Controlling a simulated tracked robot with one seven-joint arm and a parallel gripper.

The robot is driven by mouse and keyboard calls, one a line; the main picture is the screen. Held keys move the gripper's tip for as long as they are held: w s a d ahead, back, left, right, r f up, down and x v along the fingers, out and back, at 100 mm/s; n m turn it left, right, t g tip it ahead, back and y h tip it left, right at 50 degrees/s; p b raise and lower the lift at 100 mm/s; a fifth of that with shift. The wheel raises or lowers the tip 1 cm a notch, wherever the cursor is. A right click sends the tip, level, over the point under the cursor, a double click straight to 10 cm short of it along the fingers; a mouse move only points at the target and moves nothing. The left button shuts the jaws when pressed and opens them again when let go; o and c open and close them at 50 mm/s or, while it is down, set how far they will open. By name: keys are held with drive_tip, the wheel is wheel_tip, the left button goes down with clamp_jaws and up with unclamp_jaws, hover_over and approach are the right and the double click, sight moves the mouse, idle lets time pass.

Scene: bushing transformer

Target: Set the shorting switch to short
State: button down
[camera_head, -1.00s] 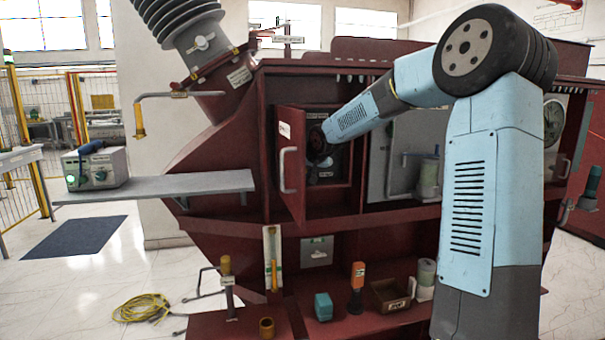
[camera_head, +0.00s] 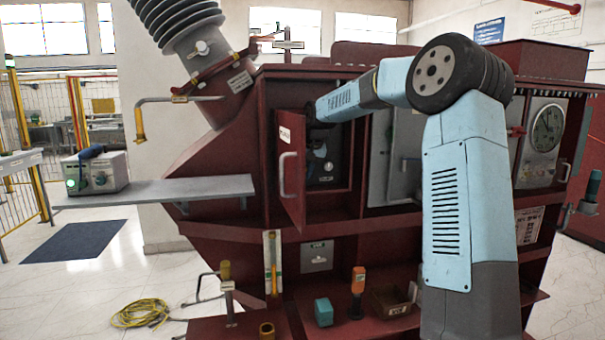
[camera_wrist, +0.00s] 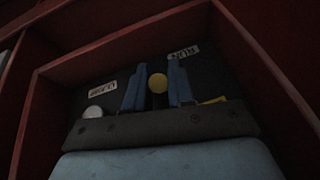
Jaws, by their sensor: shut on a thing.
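The switch compartment (camera_head: 340,205) is a dark recess in the maroon cabinet, behind an open door (camera_head: 291,165). My gripper (camera_wrist: 157,72) reaches into it; its two blue fingers show in the wrist view. They are shut on a round yellow knob (camera_wrist: 158,84), which I take to be the shorting switch's handle. Two small white labels stand on the dark panel, a left one (camera_wrist: 102,91) and a right one (camera_wrist: 183,52); their text is not legible. In the head view my arm covers the top of the recess, and the switch's position cannot be read.
The open door with its handle (camera_head: 282,174) stands just left of my wrist. The recess walls (camera_wrist: 262,60) are close around my gripper. A grey shelf (camera_head: 160,187) juts out left. Tools and a cardboard box (camera_head: 392,300) stand on the lower ledge.

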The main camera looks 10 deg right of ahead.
drive_tip(key=shift+d, duration=0.1)
idle(0.3)
drive_tip(key=c, duration=1.1)
unclamp_jaws()
drive_tip(key=shift+w, duration=0.1)
drive_tip(key=v, duration=1.3)
drive_tip(key=shift+r, duration=0.3)
drive_tip(key=shift+o, duration=0.2)
